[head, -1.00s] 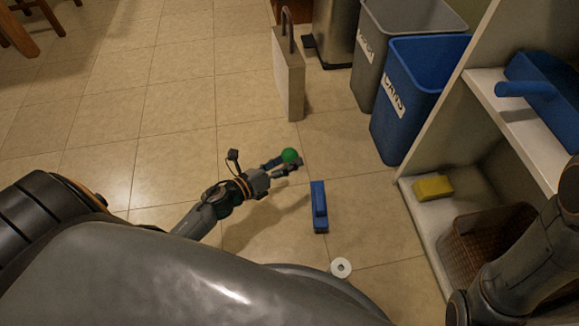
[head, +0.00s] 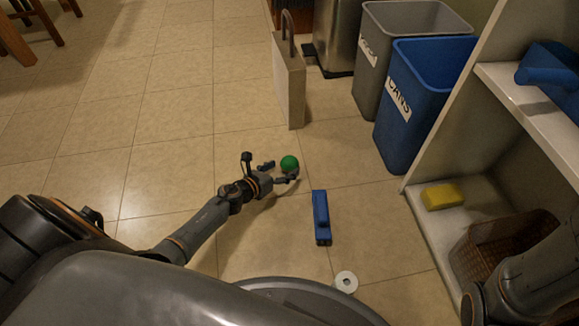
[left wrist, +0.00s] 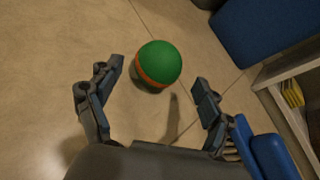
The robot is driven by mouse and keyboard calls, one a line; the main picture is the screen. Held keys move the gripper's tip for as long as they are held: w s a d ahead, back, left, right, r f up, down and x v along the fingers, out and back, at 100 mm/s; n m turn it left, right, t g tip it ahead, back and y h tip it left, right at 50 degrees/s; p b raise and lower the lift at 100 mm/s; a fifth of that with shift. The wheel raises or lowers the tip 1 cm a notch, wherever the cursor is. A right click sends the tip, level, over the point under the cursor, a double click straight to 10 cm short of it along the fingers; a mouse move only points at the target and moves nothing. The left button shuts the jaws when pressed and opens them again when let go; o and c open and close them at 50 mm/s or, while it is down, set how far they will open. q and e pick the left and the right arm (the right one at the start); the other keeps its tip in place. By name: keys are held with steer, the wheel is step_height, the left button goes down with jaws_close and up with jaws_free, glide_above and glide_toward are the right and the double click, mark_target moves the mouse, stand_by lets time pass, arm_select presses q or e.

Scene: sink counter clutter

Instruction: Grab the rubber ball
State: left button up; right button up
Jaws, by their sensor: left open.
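The rubber ball (head: 289,162) is green and sits by the fingertips of my left gripper (head: 281,171) in the head view. In the left wrist view the ball (left wrist: 160,62) shows an orange band and lies ahead of my left gripper (left wrist: 158,80), roughly centred between the fingertips. The fingers are wide open, with visible gaps on both sides of the ball. I cannot tell surely whether the ball rests on the floor. My right arm shows at the lower right of the head view, but its gripper is out of view.
A blue block-like object (head: 321,217) and a white roll (head: 346,282) lie on the floor nearby. A blue bin (head: 405,125), a grey bin (head: 375,75) and a pale panel (head: 289,85) stand beyond. A shelf at right holds a yellow sponge (head: 440,196).

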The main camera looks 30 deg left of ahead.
mark_target(284, 167)
arm_select(q)
steer(key=b+x, duration=0.1)
steer(key=x, duration=0.3)
steer(key=shift+w+a+b, duration=0.15)
steer(key=shift+a+b, duration=0.05)
steer(key=shift+b, duration=0.2)
steer(key=c, duration=1.3)
steer(key=shift+r, duration=0.1)
